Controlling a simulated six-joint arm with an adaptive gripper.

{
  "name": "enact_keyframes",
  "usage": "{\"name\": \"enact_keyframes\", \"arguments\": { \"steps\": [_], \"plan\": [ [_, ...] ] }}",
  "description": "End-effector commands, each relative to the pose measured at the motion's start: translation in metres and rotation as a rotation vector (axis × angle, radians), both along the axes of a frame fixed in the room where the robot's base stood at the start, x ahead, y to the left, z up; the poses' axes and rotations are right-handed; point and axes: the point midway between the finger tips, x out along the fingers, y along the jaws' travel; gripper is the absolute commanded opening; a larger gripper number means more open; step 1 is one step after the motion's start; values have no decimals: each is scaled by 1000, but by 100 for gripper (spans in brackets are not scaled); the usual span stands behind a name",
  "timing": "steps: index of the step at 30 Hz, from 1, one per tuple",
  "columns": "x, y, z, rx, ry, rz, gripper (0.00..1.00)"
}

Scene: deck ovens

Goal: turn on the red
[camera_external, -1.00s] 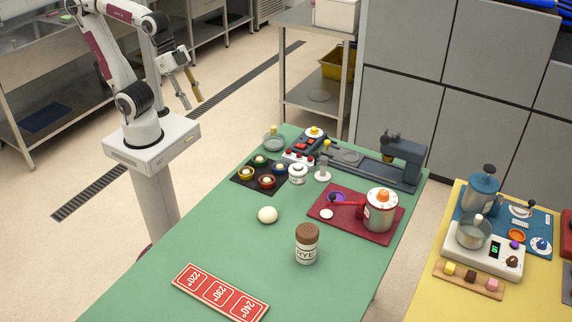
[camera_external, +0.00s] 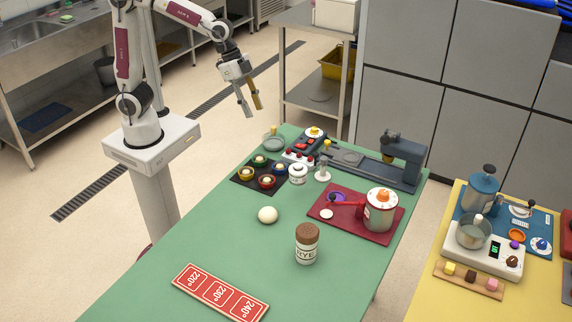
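Several red things are in view, and I cannot tell which one the task means. A white box with red knobs (camera_external: 300,158) sits near the far left of the green table. A dark panel with red parts (camera_external: 310,143) stands just behind it. A red bowl (camera_external: 267,181) is among several small coloured bowls on a black mat. A red board marked 220, 230 and 240 (camera_external: 220,293) lies at the near end. My gripper (camera_external: 251,110) is open and empty, its fingers pointing down, in the air beyond the table's far left edge.
A dark red tray (camera_external: 385,234) bears a pot with an orange knob (camera_external: 380,209). A rye jar (camera_external: 306,244) and a pale ball (camera_external: 268,215) stand mid-table. A dark grey machine (camera_external: 402,158) stands at the back right. The near left of the green table is clear.

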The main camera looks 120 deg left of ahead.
Motion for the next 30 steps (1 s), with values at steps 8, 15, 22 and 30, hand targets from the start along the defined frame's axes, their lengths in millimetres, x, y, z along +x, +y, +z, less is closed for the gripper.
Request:
{"name": "enact_keyframes", "arguments": {
  "steps": [8,15,22,30],
  "plan": [
    [36,48,-33,-2,11,8,33],
    [60,93,-67,-3,16,15,33],
    [75,133,-101,-2,20,23,33],
    [81,155,-121,1,20,24,33]
  ]
}}
